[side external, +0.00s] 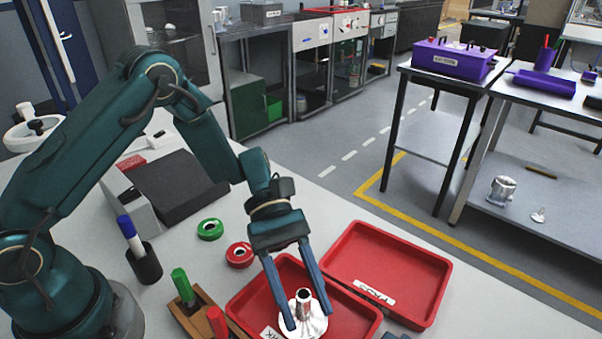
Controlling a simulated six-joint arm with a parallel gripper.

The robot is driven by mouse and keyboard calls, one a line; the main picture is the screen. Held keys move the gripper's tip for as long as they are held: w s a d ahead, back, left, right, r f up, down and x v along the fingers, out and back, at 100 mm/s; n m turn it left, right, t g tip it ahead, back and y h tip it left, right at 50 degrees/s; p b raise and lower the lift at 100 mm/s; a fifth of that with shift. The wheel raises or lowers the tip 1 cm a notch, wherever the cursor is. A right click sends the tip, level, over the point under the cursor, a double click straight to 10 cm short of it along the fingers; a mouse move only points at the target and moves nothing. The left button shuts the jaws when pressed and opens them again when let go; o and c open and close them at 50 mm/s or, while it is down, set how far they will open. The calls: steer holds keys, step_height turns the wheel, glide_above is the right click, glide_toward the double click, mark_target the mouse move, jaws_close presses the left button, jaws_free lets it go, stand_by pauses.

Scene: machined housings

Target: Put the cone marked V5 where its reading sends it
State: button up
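A silver metal cone (303,305) with a narrow upright neck and a wide round base stands upright at the near red tray (247,296). No V5 mark or reading can be made out on it. My gripper (309,320) points down with its two blue fingers on either side of the cone, the tips at the level of its base. I cannot tell whether the fingers press on it or whether the base rests on the tray floor. The near tray's label is partly hidden, ending in "RK". A second red tray (425,262) lies behind it to the right, empty, with a white label hard to read.
A green ring (210,229) and a red ring (240,254) lie left of the trays. A wooden holder (205,315) with green and red markers stands at the near tray's left. A black pen cup (145,264) and a dark sloped device (172,188) are farther left.

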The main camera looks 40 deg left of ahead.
stand_by(0.3)
steer(key=shift+w+a+r, duration=0.15)
steer(key=shift+a+r, duration=0.05)
steer(key=v, duration=1.1)
steer(key=s+a+r+m+t+y, duration=0.3)
steer(key=s+m+t+y, duration=0.2)
steer(key=m, duration=0.1)
steer(key=s+a+r+m+t+y, duration=0.3)
steer(key=s+r+m+t+y, duration=0.1)
steer(key=s+m+t+y, duration=0.1)
steer(key=shift+s+a+m+t+y, duration=0.35)
steer(key=shift+s+m+y, duration=0.3)
steer(key=shift+m, duration=0.45)
